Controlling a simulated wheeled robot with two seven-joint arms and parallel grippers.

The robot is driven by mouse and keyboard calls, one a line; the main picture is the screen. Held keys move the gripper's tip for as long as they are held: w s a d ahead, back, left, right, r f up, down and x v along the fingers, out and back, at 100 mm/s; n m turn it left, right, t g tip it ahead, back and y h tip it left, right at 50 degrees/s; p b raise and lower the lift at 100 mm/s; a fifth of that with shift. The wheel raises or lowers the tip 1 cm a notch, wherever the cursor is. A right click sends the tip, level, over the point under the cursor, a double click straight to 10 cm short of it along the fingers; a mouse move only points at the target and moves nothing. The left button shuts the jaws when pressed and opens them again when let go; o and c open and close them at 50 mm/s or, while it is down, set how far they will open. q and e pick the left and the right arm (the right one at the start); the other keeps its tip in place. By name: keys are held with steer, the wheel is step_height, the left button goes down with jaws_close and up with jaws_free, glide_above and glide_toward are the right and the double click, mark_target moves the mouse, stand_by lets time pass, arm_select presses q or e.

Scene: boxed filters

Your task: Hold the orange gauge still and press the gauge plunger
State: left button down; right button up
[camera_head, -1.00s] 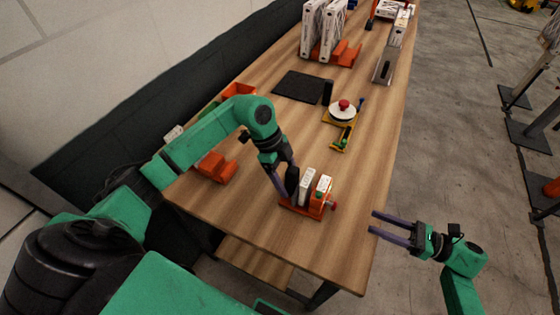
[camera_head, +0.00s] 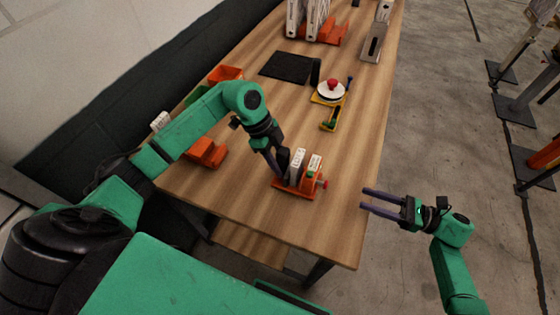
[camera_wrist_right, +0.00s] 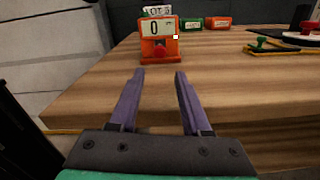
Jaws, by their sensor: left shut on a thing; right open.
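The orange gauge (camera_head: 309,188) stands on the wooden table near its front right corner, with white blocks or plates on top. Its red plunger (camera_head: 323,184) points right, toward my right gripper. My left gripper (camera_head: 281,172) is shut on the gauge's left end; its fingertips are partly hidden. My right gripper (camera_head: 364,199) is open and empty, off the table's right edge and apart from the plunger. In the right wrist view, the gauge (camera_wrist_right: 147,52) shows a white face reading 0, and the plunger (camera_wrist_right: 160,52) lies ahead between the two open fingers (camera_wrist_right: 160,75).
A yellow stand with a white disc and red knob (camera_head: 332,86) is further back on the table (camera_head: 345,150). A black mat (camera_head: 287,67), an orange bin (camera_head: 225,73) and an orange holder (camera_head: 206,152) are also there. The table between gauge and right edge is clear.

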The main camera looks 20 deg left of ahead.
jaws_close()
stand_by(1.5)
